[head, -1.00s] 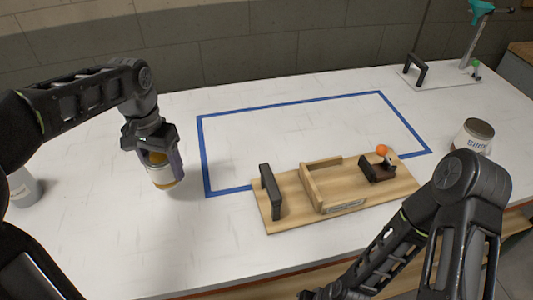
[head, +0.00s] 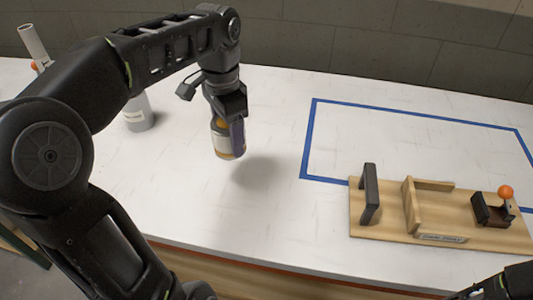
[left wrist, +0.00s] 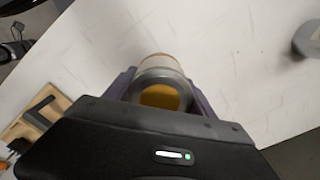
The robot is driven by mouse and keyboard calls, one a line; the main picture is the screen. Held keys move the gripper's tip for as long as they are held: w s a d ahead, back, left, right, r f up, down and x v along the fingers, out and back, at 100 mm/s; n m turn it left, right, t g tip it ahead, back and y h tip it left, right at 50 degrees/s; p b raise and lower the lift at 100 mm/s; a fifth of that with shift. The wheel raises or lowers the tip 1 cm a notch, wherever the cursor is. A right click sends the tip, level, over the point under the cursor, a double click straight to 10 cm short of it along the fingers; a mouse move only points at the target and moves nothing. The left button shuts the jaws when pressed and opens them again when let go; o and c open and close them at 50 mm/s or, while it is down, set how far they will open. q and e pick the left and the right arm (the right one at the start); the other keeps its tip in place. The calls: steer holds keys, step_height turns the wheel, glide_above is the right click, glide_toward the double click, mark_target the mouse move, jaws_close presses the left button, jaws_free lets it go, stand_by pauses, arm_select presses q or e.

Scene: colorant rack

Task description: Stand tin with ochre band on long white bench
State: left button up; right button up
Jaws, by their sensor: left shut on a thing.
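My left gripper (head: 226,110) is shut on the tin with the ochre band (head: 228,140), gripping its upper part. The tin hangs almost upright, with white and dark label areas and ochre showing. Its shadow lies to the right on the long white bench (head: 265,220), so it appears held above the surface. In the left wrist view the tin (left wrist: 160,72) sits between the fingers, with ochre on its near end. My right gripper is out of view; only part of my right arm shows at the lower right.
A blue tape rectangle (head: 308,140) marks the bench to the right. A wooden fixture (head: 385,222) with a black handle and an orange ball stands at its front edge. The bench around the tin's shadow is clear.

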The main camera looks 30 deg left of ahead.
arm_select(q)
step_height(320, 180, down, 6)
stand_by(0.4)
steer(key=shift+f, duration=1.85)
steer(key=shift+f, duration=0.1)
steer(key=shift+f, duration=0.15)
steer(key=o, duration=1.5)
steer(key=shift+r, duration=0.2)
step_height(320, 180, up, 12)
steer(key=shift+r+p, duration=0.1)
steer(key=shift+p, duration=0.55)
